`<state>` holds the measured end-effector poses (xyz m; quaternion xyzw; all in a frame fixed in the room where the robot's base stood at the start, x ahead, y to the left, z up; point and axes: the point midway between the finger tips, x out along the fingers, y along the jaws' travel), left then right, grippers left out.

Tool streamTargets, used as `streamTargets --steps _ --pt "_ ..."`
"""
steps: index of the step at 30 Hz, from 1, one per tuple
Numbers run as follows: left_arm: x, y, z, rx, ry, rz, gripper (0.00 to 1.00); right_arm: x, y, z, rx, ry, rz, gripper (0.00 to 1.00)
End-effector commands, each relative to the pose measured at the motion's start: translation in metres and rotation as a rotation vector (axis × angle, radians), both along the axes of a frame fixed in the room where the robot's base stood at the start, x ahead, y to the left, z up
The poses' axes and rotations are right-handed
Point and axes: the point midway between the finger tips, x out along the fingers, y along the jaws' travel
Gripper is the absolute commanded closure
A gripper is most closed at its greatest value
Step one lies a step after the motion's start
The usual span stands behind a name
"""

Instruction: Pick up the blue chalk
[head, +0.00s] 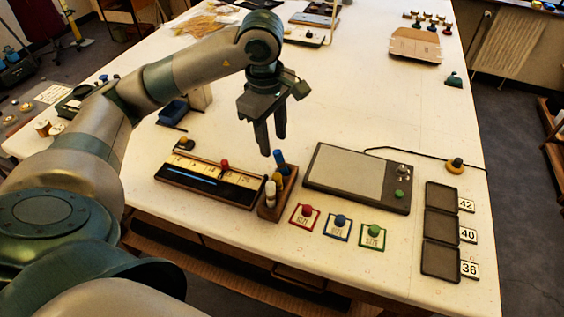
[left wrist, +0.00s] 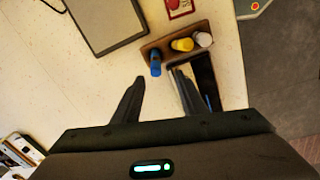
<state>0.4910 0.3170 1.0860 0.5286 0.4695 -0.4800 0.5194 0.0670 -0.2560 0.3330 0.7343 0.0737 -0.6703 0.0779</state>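The blue chalk (head: 279,157) stands in the far end of a small wooden holder (head: 284,202), with yellow and white chalks nearer the front. In the left wrist view the blue chalk (left wrist: 156,66) shows just beyond the fingertips, roughly between their lines. My left gripper (head: 273,145) points down above and just behind the holder. Its two fingers are apart and empty, and it also shows in the left wrist view (left wrist: 157,77). I cannot tell exactly how high the tips are above the chalk. My right gripper is not in view.
A long box with a ruler-like strip (head: 212,180) lies left of the holder. A flat grey device (head: 357,176) is to the right. Three cards with red (head: 305,211), blue (head: 341,220) and green (head: 374,231) knobs lie in front. Dark trays (head: 441,229) stand at the right edge.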

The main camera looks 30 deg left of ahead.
Motion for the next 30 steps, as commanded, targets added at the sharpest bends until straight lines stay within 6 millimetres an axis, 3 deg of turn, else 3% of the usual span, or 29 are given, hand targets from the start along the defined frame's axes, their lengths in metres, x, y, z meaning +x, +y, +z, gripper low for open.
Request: streamTargets --steps 8,22,30 --pt "0.003 0.000 -0.028 0.000 0.002 0.000 0.62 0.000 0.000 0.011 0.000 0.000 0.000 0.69" --pt "0.004 -0.001 -0.032 0.000 0.000 0.000 0.62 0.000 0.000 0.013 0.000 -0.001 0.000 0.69" --pt "0.011 -0.007 -0.052 -0.001 0.004 0.000 0.62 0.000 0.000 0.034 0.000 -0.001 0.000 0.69"
